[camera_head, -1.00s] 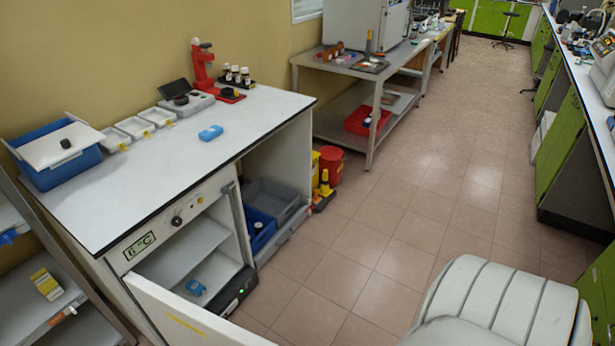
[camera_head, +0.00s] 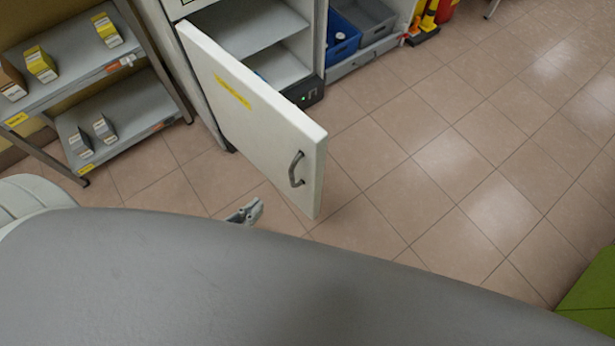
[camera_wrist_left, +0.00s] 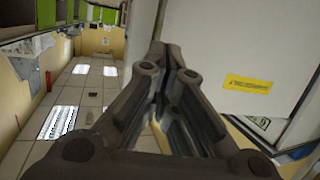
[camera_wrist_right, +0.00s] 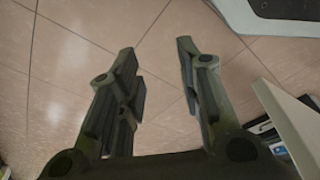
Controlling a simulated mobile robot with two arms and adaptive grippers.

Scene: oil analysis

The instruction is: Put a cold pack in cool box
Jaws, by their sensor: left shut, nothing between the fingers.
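The white fridge (camera_head: 245,35) stands at the top of the head view with its door (camera_head: 250,110) swung open. A small bit of blue, seemingly a cold pack (camera_head: 261,76), shows over the door's edge inside the lower compartment; the rest is hidden. The cool box is out of view. My left gripper (camera_head: 252,211) is shut and empty, near the door's outer face and apart from the handle (camera_head: 296,170). In the left wrist view its fingers (camera_wrist_left: 166,55) are together, beside the door with its yellow label. My right gripper (camera_wrist_right: 158,55) is open and empty above the floor.
A grey shelf rack (camera_head: 75,70) with several small boxes stands left of the fridge. Blue and grey crates (camera_head: 372,15) are right of the fridge. The tiled floor (camera_head: 440,150) at the right is clear. A green cabinet (camera_head: 592,285) is at the lower right.

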